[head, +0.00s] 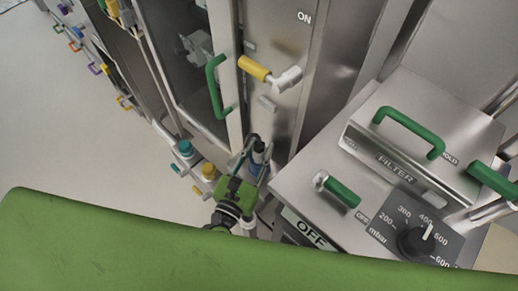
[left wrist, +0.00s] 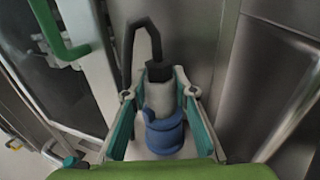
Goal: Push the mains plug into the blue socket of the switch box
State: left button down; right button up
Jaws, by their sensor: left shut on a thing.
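The mains plug (left wrist: 160,98) has a pale grey body with a black end, and a black cable loops up from it. A round blue part (left wrist: 164,134) sits directly at its lower end in the left wrist view. I cannot tell whether this is the plug's own collar or the blue socket. My left gripper (left wrist: 160,94) is shut on the plug, one finger on each side. In the head view the left gripper (head: 257,158) is beside the metal cabinet, with a dark blue part between its fingers. The switch box is not clearly identifiable. My right gripper is not in view.
A steel cabinet (head: 275,40) with a green door handle (head: 216,87) and a yellow-gripped lever (head: 254,69) stands behind the left gripper. A steel unit (head: 300,185) with green handles and a dial (head: 417,241) is at right. Pale floor (head: 60,130) is open at left.

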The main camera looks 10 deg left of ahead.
pick_arm(q)
jog(key=c, duration=1.6)
grip_release()
jog(key=shift+f, duration=0.15)
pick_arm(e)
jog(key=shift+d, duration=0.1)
pick_arm(q)
jog(key=shift+s, duration=0.2)
jog(key=v, duration=0.7)
jog(key=shift+s+a, duration=0.1)
jog(key=shift+s, duration=0.2)
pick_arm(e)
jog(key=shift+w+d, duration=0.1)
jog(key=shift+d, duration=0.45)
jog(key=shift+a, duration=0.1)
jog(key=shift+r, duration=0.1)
